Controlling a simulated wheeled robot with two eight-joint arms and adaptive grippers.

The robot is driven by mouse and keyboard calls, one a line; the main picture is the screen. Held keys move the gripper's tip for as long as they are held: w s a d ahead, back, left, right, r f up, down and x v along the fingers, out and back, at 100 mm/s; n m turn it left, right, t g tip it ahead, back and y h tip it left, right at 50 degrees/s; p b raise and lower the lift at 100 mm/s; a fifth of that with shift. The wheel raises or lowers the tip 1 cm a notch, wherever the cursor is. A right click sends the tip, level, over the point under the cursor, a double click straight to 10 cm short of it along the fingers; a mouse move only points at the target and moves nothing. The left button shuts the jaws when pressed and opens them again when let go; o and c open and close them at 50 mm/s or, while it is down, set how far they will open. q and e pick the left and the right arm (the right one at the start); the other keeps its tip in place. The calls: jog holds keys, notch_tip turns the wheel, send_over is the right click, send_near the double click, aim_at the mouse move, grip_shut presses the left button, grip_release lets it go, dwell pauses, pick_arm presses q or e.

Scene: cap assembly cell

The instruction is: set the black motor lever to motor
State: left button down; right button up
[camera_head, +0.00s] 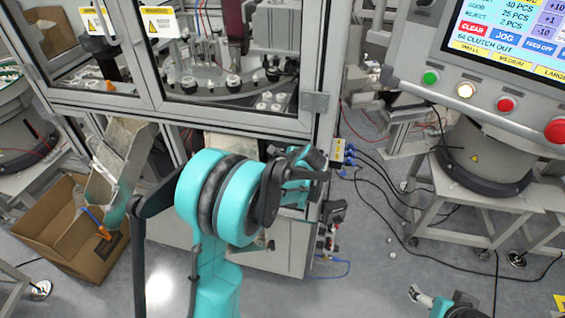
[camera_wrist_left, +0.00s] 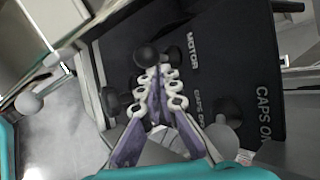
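In the left wrist view a dark panel (camera_wrist_left: 255,60) carries the white word MOTOR and two CAPS labels. A black ball knob (camera_wrist_left: 147,56), nearest the word MOTOR, sits just beyond my fingertips; it looks like the motor lever. Its stem is mostly hidden, and I cannot tell whether the fingers touch it. My left gripper (camera_wrist_left: 158,72) has its two fingers drawn together at the tips, with no object clearly between them. In the head view my arm hides the panel and levers. My right gripper (camera_head: 421,296) shows partly at the bottom edge, its opening unclear.
More black knobs stand left (camera_wrist_left: 112,100) and right (camera_wrist_left: 228,110) of my left fingers. A pale ball (camera_wrist_left: 28,102) lies farther left. The glazed machine (camera_head: 220,115) stands behind my arm. A control console (camera_head: 480,85) hangs at right, and a cardboard box (camera_head: 60,235) is at left.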

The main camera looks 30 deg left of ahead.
pick_arm(q)
jog(key=shift+r, duration=0.1)
jog(key=v, duration=1.2)
jog(key=s+d+f+n+h+b, duration=0.1)
jog(key=s+d+n+h, duration=0.1)
jog(key=s, duration=0.5)
jog(key=s+d+f+n+h, duration=0.2)
jog(key=s+d+n+h, duration=0.1)
jog(key=s+n, duration=0.3)
jog(key=s+d+f+n+t+h+b, duration=0.1)
jog(key=s+d+n, duration=0.3)
jog(key=s, duration=0.5)
jog(key=shift+s+d+f+n+h+b, duration=0.3)
jog(key=shift+d+f+n+h+b, duration=0.1)
jog(key=shift+n+h, duration=0.25)
